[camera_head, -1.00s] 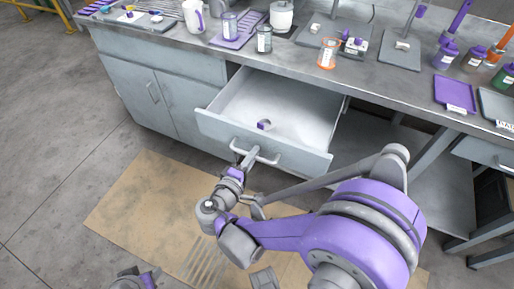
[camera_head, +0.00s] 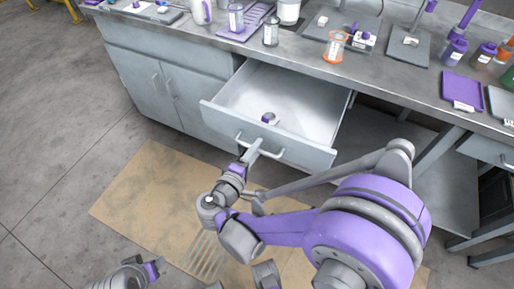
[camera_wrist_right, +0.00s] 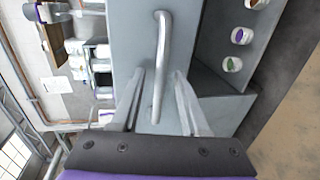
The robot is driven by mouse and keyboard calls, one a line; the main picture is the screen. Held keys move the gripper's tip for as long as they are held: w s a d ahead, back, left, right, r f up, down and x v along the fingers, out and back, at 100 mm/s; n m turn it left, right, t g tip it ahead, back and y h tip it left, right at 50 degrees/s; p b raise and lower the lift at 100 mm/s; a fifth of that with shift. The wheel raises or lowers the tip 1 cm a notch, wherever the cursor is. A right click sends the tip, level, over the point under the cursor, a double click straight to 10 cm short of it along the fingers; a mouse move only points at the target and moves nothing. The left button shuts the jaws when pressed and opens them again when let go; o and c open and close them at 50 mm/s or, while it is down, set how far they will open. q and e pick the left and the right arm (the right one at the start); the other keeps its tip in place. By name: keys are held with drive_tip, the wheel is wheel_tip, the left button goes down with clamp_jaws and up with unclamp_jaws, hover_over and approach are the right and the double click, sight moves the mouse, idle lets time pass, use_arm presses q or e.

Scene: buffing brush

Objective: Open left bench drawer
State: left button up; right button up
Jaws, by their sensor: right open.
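The left bench drawer (camera_head: 222,118) is pulled well out from the bench, so its pale interior shows. Its bar handle (camera_head: 270,154) is on the front panel and also shows in the right wrist view (camera_wrist_right: 163,50). In the right wrist view my right gripper (camera_wrist_right: 160,100) is open, with one finger on each side of the handle bar and gaps visible. A grey and purple part of my left arm shows at the lower left; its fingers cannot be made out.
A small white and purple item (camera_head: 268,118) lies in the drawer. The bench top (camera_head: 300,48) above holds jars, an orange-rimmed beaker (camera_head: 335,46) and a purple tray (camera_head: 462,88). A tan mat (camera_head: 135,195) lies on the floor before the drawer. Closed cabinet doors (camera_head: 150,90) are left.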

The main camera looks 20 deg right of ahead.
use_arm(q)
drive_tip(key=shift+r+p, duration=0.4)
drive_tip(key=shift+r, duration=0.15)
use_arm(e)
drive_tip(key=v, duration=1)
drive_tip(key=shift+d, duration=0.1)
drive_tip(key=s+d+f+m+g+y, duration=0.2)
drive_tip(key=s+d+f+g+y, duration=0.25)
drive_tip(key=d, duration=0.45)
drive_tip(key=s+a+f+m+g+y, duration=0.1)
drive_tip(key=s+m+y, duration=0.5)
drive_tip(key=s+y, duration=0.1)
use_arm(q)
wheel_tip(320, 180, up, 16)
drive_tip(key=w+p, duration=0.2)
drive_tip(key=p, duration=1.2)
drive_tip(key=shift+t, duration=0.4)
use_arm(e)
wheel_tip(320, 180, up, 16)
drive_tip(key=w, duration=0.2)
drive_tip(key=shift+a+t, duration=0.3)
drive_tip(key=shift+t, duration=0.15)
